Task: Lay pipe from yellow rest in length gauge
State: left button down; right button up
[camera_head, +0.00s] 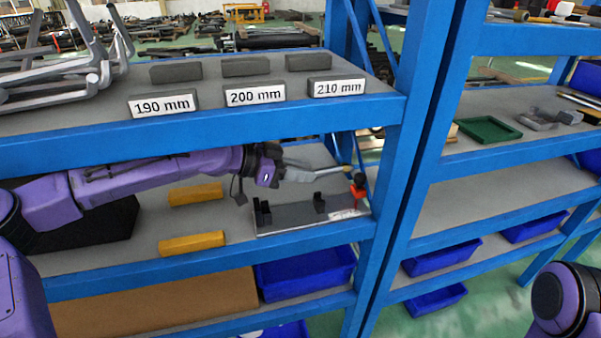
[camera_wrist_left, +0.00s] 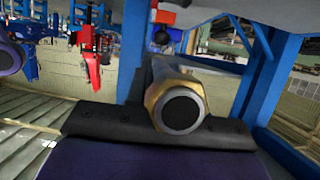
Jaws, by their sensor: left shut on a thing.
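My left gripper (camera_head: 298,173) reaches in over the lower shelf and is shut on the pipe (camera_head: 333,171). The pipe's grey end with a brass-coloured hex collar shows large in the left wrist view (camera_wrist_left: 180,106), above the dark gripper pad. The length gauge (camera_head: 285,220) lies on the shelf below and just in front of the held pipe. It has black uprights and a red-and-black piece at its right end. The pipe appears raised above it. Two yellow rests, a rear one (camera_head: 195,194) and a front one (camera_head: 192,243), are empty to the left. My right gripper is out of view.
The upper shelf (camera_head: 60,118) is close above my left arm and bears grey blocks labelled 190, 200 and 210 mm. A blue post (camera_head: 394,190) stands right of the gauge. Blue bins (camera_head: 305,274) sit below. A green tray (camera_head: 488,131) is on the right rack.

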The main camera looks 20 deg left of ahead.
pick_arm(q)
jog(key=f+b, duration=0.4)
jog(key=f, duration=0.1)
jog(key=f+b, duration=0.2)
jog(key=f, duration=0.1)
jog(key=shift+w, duration=0.35)
jog(key=shift+s+r, duration=0.1)
jog(key=shift+s+a, duration=0.3)
jog(key=shift+a, duration=0.3)
jog(key=c, duration=0.9)
grip_release()
